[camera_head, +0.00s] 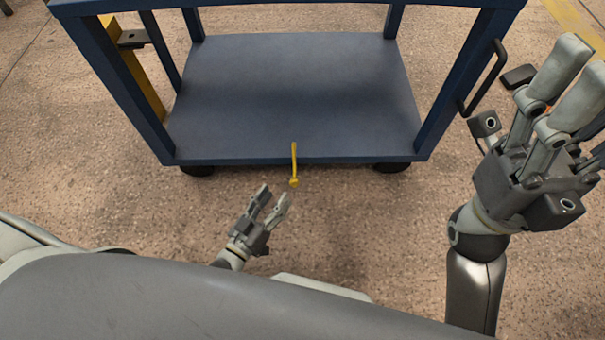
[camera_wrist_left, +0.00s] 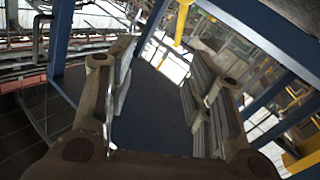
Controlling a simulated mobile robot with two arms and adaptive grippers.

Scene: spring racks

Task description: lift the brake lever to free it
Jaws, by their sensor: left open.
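The brake lever (camera_head: 294,165) is a thin yellow bar with a knobbed lower end. It hangs at the front edge of the cart's lower shelf (camera_head: 300,90). My left gripper (camera_head: 273,196) is open and empty, just below and left of the lever's knob, apart from it in the head view. In the left wrist view, a yellow bar (camera_wrist_left: 183,20) that looks like the lever shows at the top, beyond the open fingers (camera_wrist_left: 163,58). My right gripper (camera_head: 577,62) is raised at the right, away from the lever; whether it is open is unclear.
The blue cart has corner posts (camera_head: 460,80) and dark wheels (camera_head: 392,167) under its front. A dark handle (camera_head: 486,78) is on its right side and a yellow upright (camera_head: 132,65) on its left. The lower shelf is empty. Bare floor lies in front.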

